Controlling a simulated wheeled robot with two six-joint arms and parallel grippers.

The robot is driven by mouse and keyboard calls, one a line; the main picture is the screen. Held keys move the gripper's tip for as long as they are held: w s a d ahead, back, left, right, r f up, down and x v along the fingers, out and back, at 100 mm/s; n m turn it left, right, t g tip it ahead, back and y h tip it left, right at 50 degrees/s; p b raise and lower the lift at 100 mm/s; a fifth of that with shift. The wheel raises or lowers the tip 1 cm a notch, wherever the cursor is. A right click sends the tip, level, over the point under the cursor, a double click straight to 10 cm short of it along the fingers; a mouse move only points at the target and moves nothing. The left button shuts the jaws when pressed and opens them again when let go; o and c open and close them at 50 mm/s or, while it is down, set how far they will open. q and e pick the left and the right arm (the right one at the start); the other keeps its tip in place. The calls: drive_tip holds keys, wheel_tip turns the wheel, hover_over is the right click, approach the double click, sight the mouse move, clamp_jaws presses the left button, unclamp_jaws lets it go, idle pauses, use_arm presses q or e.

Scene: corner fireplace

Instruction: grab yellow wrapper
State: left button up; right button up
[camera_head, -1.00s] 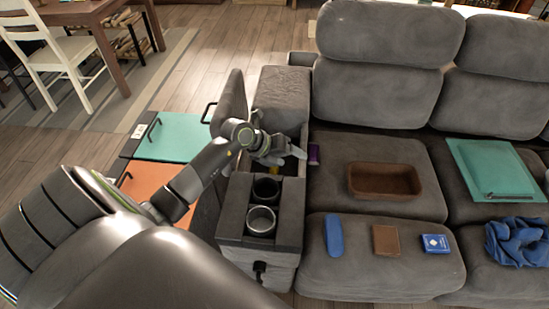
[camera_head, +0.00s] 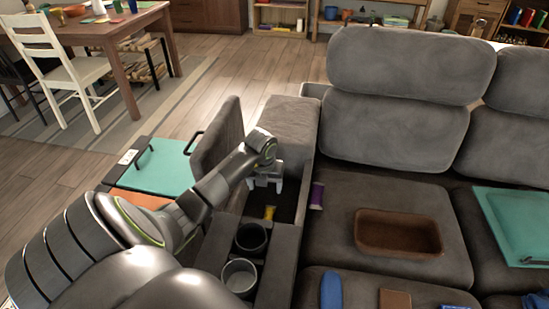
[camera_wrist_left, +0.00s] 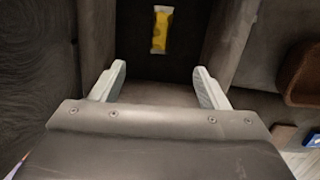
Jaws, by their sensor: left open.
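The yellow wrapper (camera_head: 269,212) lies inside the open compartment of the sofa's console (camera_head: 297,205). In the left wrist view the yellow wrapper (camera_wrist_left: 161,30) lies on the dark compartment floor, lengthwise away from the fingers. My left gripper (camera_head: 264,184) is over the compartment, apart from the wrapper. In the left wrist view my left gripper (camera_wrist_left: 158,85) has its two fingers spread wide with nothing between them. My right gripper is not in view.
Compartment walls stand close on both sides of the wrapper. The raised console lid (camera_head: 218,137) is at the left. Two cup holders (camera_head: 239,277) are in front. A purple packet (camera_head: 317,195) and brown tray (camera_head: 398,245) lie on the seat.

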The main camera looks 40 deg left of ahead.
use_arm(q)
drive_tip(key=w+f, duration=0.1)
drive_tip(key=f, duration=0.1)
drive_tip(key=b, duration=0.2)
hover_over(268, 215)
drive_tip(key=f, duration=1)
drive_tip(key=shift+s+d, duration=0.1)
drive_tip(key=shift+d, duration=0.1)
drive_tip(key=shift+f, duration=1.1)
wheel_tip(268, 215, down, 3)
drive_tip(key=shift+r+b, duration=0.2)
drive_tip(key=shift+b, duration=0.3)
drive_tip(key=shift+a+f, duration=0.15)
drive_tip(key=shift+f, duration=0.65)
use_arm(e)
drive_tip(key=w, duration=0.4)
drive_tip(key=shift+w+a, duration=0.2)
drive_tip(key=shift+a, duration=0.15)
use_arm(q)
drive_tip(key=c, duration=1.1)
drive_tip(key=shift+c, duration=0.2)
